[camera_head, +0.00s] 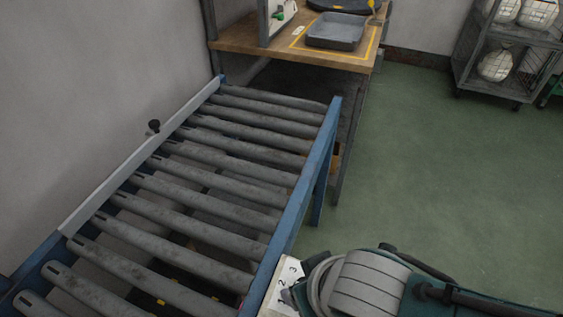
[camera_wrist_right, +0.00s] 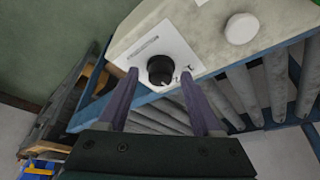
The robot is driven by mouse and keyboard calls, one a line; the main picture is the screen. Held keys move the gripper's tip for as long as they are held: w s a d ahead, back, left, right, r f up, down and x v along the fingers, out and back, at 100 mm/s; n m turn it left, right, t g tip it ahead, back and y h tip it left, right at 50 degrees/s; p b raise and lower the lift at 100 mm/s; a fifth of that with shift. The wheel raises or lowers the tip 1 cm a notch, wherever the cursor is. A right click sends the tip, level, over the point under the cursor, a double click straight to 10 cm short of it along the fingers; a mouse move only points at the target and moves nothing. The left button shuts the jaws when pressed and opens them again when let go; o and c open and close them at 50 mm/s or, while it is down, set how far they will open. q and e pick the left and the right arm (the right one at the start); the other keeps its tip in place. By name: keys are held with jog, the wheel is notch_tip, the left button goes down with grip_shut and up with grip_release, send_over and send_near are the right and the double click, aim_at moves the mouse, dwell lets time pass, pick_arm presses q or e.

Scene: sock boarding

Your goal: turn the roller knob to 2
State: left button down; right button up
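In the right wrist view a round black knob (camera_wrist_right: 160,70) sits on a white dial plate (camera_wrist_right: 150,45) fixed to a pale housing. My right gripper (camera_wrist_right: 158,76) is open, with one purple-grey finger on each side of the knob. Gaps show between the fingers and the knob. The knob's pointer and the marks are too small to read there. In the head view the dial plate (camera_head: 283,285) shows the printed numbers 3 and 2 at the bottom. The knob is hidden there behind what looks like my right arm. My left gripper is not in view.
A roller conveyor (camera_head: 190,195) with blue side rails runs along the left wall. A wooden bench (camera_head: 240,38) with a grey tray (camera_head: 336,31) stands behind it. A pale round button (camera_wrist_right: 240,28) sits beside the dial plate. Green floor (camera_head: 430,150) is clear on the right.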

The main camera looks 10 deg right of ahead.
jog(key=shift+o, duration=0.2)
jog(key=p+v, duration=0.5)
jog(key=v, duration=0.5)
jog(key=shift+r, duration=0.1)
jog(key=s+d+r+p, duration=0.1)
jog(key=s+d+r, duration=0.2)
jog(key=r, duration=0.3)
jog(key=s+d+r+g+p, duration=0.1)
jog(key=s+d+r, duration=0.15)
jog(key=r, duration=0.25)
jog(key=s+d+r+p, duration=0.1)
jog(key=s+d+r, duration=0.25)
jog(key=r, duration=0.25)
notch_tip(320, 180, up, 37)
jog(key=w+p, duration=0.1)
jog(key=p, duration=3.7)
jog(key=shift+w+r+h, duration=0.15)
jog(key=shift+h, duration=0.15)
jog(key=shift+a, duration=0.15)
